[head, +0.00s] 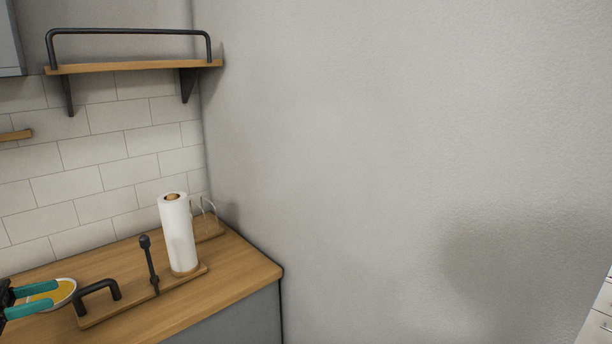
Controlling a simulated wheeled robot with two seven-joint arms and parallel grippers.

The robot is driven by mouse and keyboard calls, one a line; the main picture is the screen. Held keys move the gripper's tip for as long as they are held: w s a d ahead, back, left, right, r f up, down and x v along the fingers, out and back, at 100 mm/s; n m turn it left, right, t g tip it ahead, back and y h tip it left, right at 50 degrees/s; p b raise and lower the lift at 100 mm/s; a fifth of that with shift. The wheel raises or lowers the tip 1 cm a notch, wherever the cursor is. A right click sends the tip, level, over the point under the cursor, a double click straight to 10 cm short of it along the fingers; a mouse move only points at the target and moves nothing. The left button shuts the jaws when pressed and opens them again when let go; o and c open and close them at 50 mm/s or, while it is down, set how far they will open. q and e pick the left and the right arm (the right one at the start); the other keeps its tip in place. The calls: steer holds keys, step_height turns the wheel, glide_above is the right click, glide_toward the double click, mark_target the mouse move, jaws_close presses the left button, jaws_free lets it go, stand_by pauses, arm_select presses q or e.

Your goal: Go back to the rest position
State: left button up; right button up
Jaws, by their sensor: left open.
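My left gripper (32,299) shows at the lower left edge of the head view, with two teal fingers spread apart. A small white bowl with yellow contents (62,293) sits on the wooden counter right by the fingers. The fingers overlap the bowl's left side in the picture; I cannot tell whether they touch it. Most of the left arm is outside the picture. My right gripper is not in view.
The wooden counter (225,272) ends at a grey wall (400,150). A wooden board (140,304) with a black handle carries a paper towel roll (179,235) and a black post (149,264). A wooden shelf (135,67) with a black rail hangs above.

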arm_select(q)
steer(key=w+d+f+n+t+y, duration=0.25)
steer(key=d+f, duration=0.35)
steer(key=d, duration=0.3)
steer(key=w+d+f+n+t+y, duration=0.1)
steer(key=w+d+f+t, duration=0.25)
steer(key=d+f, duration=0.4)
steer(key=s+d+f+n+y, duration=0.4)
steer(key=d+f+y, duration=0.3)
steer(key=d, duration=0.4)
steer(key=s+d+f+n+g+y, duration=0.15)
steer(key=s+g, duration=0.45)
steer(key=s, duration=0.9)
steer(key=s+d+f+n+g+y, duration=0.1)
steer(key=s+d+f+g+y, duration=0.35)
steer(key=s, duration=1.15)
steer(key=s+a+f+g+h, duration=0.1)
steer(key=a+f, duration=0.1)
steer(key=f, duration=1.1)
steer(key=s+a+f+g, duration=0.1)
steer(key=f, duration=1.1)
steer(key=s+a+f+g, duration=0.1)
steer(key=s+a+f, duration=0.1)
steer(key=s+f, duration=1.2)
steer(key=shift+s+a+f+m, duration=0.3)
steer(key=shift+s+a+f, duration=0.1)
steer(key=shift+s, duration=0.25)
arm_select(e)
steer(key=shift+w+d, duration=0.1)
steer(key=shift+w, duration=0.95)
